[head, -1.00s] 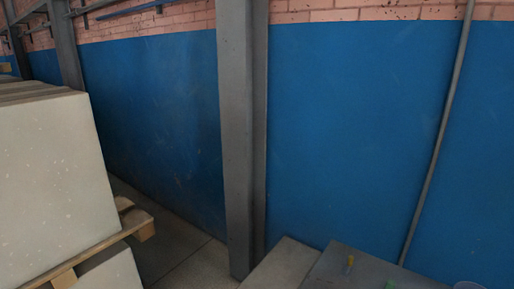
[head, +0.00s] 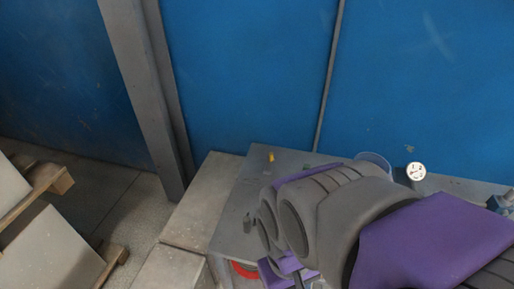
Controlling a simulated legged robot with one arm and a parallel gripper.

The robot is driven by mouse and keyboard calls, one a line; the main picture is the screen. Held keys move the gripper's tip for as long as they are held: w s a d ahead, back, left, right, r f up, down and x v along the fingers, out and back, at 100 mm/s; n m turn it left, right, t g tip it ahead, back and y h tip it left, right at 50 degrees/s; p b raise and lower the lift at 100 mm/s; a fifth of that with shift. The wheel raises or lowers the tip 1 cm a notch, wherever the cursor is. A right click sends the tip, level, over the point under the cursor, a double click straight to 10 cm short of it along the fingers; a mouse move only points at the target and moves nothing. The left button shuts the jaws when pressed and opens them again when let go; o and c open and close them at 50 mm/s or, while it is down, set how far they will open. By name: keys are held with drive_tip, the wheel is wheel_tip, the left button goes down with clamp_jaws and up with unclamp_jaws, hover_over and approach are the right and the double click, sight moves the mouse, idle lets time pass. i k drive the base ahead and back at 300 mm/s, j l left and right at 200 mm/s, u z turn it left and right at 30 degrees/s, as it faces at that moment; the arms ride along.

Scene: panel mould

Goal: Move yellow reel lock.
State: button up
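A small yellow piece (head: 271,157), which looks like the yellow reel lock, stands near the back left corner of the grey panel mould table (head: 243,205). It is too small to make out its shape or what it sits on. My grey and purple arm reaches over the table from the right and hides much of its surface. The arm's end (head: 290,272) shows low in the view, to the front and right of the yellow piece and well apart from it. Its fingers are not clear, and I cannot tell if they are open.
A small green piece (head: 306,167) lies behind my arm. A white-topped round item (head: 415,171) and a clear container (head: 375,162) stand at the back. Concrete blocks (head: 203,200) adjoin the left side; a blue wall (head: 250,70) stands behind.

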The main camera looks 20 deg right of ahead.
sight(271, 154)
drive_tip(key=i+j+z, duration=0.15)
drive_tip(key=z, duration=0.25)
drive_tip(key=i+j+z, duration=0.25)
drive_tip(key=z, duration=0.15)
drive_tip(key=i, duration=0.1)
